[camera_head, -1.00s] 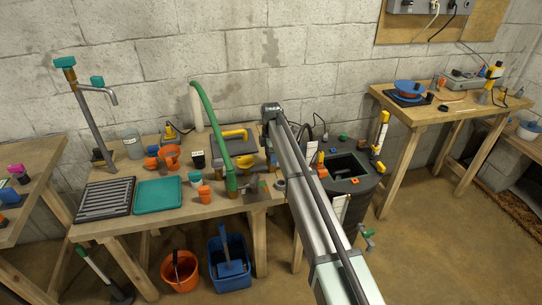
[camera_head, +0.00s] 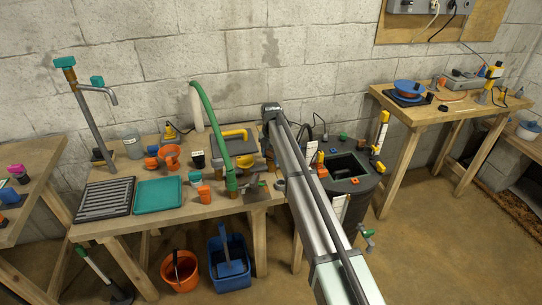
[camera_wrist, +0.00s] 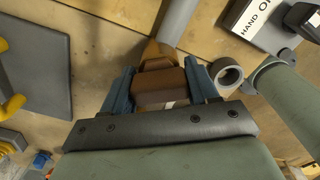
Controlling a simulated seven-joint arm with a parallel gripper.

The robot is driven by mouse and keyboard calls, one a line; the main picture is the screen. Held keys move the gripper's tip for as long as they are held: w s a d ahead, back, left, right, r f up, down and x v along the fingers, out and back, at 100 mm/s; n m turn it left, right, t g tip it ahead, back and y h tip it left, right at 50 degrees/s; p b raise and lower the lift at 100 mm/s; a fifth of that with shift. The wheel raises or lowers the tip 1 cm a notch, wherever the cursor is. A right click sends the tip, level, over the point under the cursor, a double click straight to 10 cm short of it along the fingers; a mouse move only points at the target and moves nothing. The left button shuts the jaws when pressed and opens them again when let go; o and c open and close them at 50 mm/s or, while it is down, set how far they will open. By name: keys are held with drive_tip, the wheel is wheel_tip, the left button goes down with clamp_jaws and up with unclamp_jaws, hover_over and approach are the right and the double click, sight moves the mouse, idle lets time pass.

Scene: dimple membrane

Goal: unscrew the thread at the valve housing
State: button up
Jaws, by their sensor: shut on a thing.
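My gripper (camera_wrist: 158,88) shows in the wrist view with two blue fingers, one on each side of a brown block-like part (camera_wrist: 160,88). The fingers are closed on it. I cannot tell whether the brown part is the thread or the valve housing. In the head view my arm hides the gripper and most of what it holds, at the right end of the middle bench (camera_head: 150,218).
A grey ring (camera_wrist: 228,73) lies just right of the gripper. A grey slab (camera_wrist: 38,62) is at left. A dark barrel (camera_head: 358,202) stands beside the bench, and a green hose (camera_head: 211,120) arches over it.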

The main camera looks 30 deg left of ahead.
drive_tip(key=shift+n, duration=0.6)
drive_tip(key=n, duration=0.5)
drive_tip(key=o, duration=1.4)
drive_tip(key=shift+o, duration=0.2)
drive_tip(key=m, duration=0.4)
drive_tip(key=shift+m, duration=1.1)
